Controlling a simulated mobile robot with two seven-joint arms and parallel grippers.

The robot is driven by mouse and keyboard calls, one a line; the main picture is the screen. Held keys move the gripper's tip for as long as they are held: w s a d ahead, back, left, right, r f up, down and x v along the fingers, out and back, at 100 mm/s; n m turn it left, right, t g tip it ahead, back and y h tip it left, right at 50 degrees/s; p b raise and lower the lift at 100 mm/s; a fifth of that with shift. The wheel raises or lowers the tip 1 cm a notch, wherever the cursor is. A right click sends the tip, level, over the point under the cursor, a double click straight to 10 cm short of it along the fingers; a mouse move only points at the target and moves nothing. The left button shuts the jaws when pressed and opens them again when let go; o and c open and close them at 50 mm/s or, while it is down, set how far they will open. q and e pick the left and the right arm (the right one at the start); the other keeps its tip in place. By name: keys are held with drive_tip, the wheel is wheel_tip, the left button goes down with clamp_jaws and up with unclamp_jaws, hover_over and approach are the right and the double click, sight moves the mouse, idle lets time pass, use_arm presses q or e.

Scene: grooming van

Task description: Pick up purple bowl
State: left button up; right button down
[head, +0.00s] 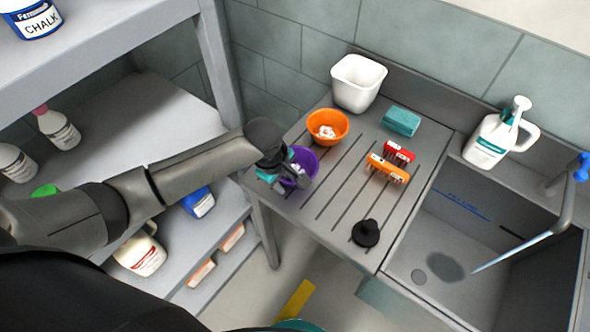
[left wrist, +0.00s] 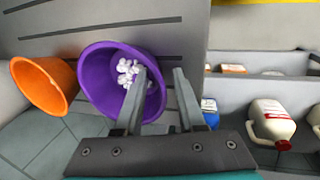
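The purple bowl (head: 309,160) stands upright on the grooved metal drainboard, near its left edge, with white pieces (left wrist: 130,72) inside. It also shows in the left wrist view (left wrist: 98,75). My left gripper (head: 288,180) is at the bowl's near left side and hides part of it. In the left wrist view, the fingers of my left gripper (left wrist: 160,75) are apart. One finger reaches over the bowl's inside and the other is outside its rim, with the rim between them. I cannot tell whether either finger touches the wall. My right gripper is not in view.
An orange bowl (head: 328,127) stands just behind the purple one. A white tub (head: 357,83), teal sponge (head: 401,121), red brush (head: 398,153), orange brush (head: 388,170) and black stopper (head: 366,233) share the drainboard (head: 335,205). The sink (head: 455,225) is right; shelves (head: 150,120) are left.

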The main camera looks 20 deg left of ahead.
use_arm(q)
clamp_jaws()
drive_tip(key=shift+s+f, duration=0.1)
drive_tip(key=shift+s, duration=0.05)
idle(1.1)
